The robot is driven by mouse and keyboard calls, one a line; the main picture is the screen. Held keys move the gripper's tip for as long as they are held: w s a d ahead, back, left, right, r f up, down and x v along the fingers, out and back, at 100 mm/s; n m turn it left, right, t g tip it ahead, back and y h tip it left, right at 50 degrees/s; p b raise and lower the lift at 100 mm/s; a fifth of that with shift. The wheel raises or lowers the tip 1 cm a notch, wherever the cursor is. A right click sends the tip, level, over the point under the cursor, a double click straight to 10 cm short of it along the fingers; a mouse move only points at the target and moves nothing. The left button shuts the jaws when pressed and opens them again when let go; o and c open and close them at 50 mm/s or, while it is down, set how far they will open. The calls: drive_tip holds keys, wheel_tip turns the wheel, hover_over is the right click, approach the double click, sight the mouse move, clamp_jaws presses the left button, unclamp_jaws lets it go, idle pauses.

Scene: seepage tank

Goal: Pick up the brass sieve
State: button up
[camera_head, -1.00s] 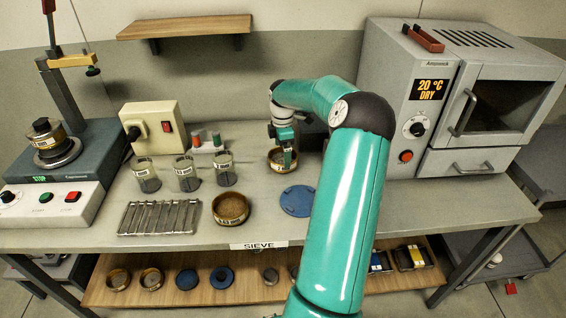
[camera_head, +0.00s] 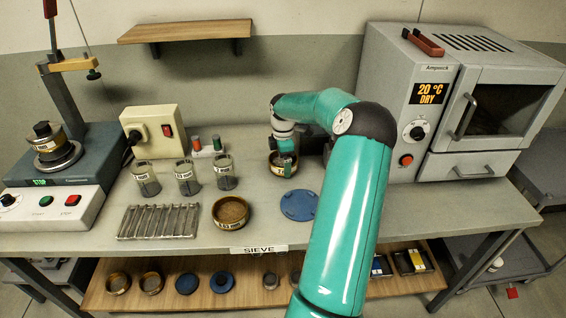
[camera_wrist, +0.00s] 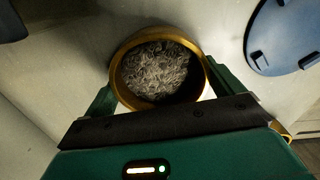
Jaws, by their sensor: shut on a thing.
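A brass sieve (camera_head: 282,170) with a labelled side stands at the back middle of the bench, left of the oven. In the wrist view the sieve (camera_wrist: 121,81) is a round gold ring with grey, fibrous-looking material inside. My gripper (camera_head: 284,160) reaches down over it. In the wrist view my gripper's green fingers (camera_wrist: 160,86) press on the left and right of the ring, shut on it. Whether the sieve's base touches the bench cannot be told. Another brass sieve (camera_head: 231,212) with brown contents sits near the bench's front edge, beside the SIEVE label.
A blue disc (camera_head: 299,205) lies right of the sieves. Several glass beakers (camera_head: 187,178) and a metal rack (camera_head: 158,221) stand to the left. An oven (camera_head: 440,110) bounds the right. A wooden shelf (camera_head: 186,31) hangs above.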

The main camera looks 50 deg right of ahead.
drive_tip(key=shift+r, duration=0.45)
wheel_tip(320, 180, up, 2)
drive_tip(key=shift+r, duration=0.2)
drive_tip(key=s+a+r, duration=0.7)
drive_tip(key=a+r, duration=0.2)
drive_tip(key=a, duration=0.3)
drive_tip(key=shift+s+r, duration=0.15)
drive_tip(key=shift+r, duration=0.1)
idle(0.4)
